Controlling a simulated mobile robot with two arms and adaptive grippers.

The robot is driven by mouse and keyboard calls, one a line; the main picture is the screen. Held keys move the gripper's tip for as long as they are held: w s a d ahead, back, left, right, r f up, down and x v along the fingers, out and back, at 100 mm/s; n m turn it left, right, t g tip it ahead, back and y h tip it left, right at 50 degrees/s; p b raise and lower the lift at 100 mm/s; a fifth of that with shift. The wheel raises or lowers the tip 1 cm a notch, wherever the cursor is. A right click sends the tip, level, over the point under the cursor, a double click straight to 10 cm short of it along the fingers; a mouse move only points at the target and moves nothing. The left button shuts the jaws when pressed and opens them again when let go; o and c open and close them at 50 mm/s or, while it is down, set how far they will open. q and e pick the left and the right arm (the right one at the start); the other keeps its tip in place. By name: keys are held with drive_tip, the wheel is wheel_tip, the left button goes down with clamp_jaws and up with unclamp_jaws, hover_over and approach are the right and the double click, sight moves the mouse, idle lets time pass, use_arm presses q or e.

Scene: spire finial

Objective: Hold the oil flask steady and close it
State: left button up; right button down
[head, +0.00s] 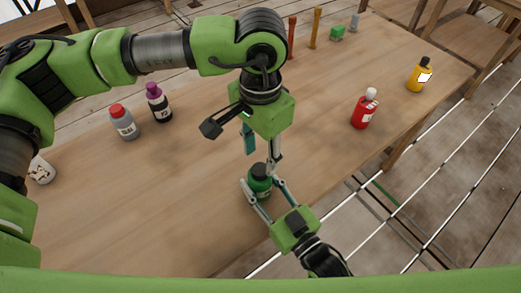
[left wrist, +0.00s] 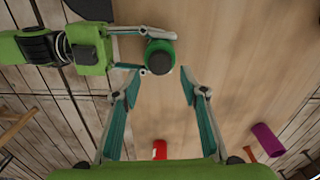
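The oil flask (head: 262,187) is a small green bottle with a black cap on top, standing upright near the table's front edge. The left wrist view shows it from above, with its dark round cap (left wrist: 160,63) in the middle of a green rim. My right gripper (head: 260,184) comes in from the lower right, one finger on each side of the flask, and appears shut on its body. My left gripper (head: 262,158) points down just above the flask; its teal fingers stand apart with nothing between them. Whether the cap is fully tight cannot be seen.
A white cup-like object (head: 41,171) is at far left. The table around the flask is clear.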

use_arm(q)
drive_tip(key=n, duration=0.3)
drive_tip(key=shift+r+n, duration=0.2)
drive_tip(key=shift+n, duration=0.1)
drive_tip(key=n, duration=0.3)
drive_tip(key=shift+r+n, duration=0.2)
drive_tip(key=shift+n, duration=0.2)
drive_tip(key=n, duration=0.4)
drive_tip(key=shift+r, duration=0.2)
drive_tip(key=n, duration=0.3)
drive_tip(key=shift+r+n, duration=0.2)
drive_tip(key=shift+n, duration=0.2)
drive_tip(key=n, duration=0.3)
drive_tip(key=shift+r+n, duration=0.2)
drive_tip(key=shift+n, duration=0.2)
drive_tip(key=n, duration=0.3)
drive_tip(key=shift+r+n, duration=0.2)
drive_tip(key=shift+n, duration=0.2)
drive_tip(key=n, duration=0.3)
drive_tip(key=shift+r+n, duration=0.2)
drive_tip(key=shift+n, duration=0.2)
drive_tip(key=n, duration=0.4)
drive_tip(key=shift+a+r, duration=0.1)
drive_tip(key=shift+r, duration=0.1)
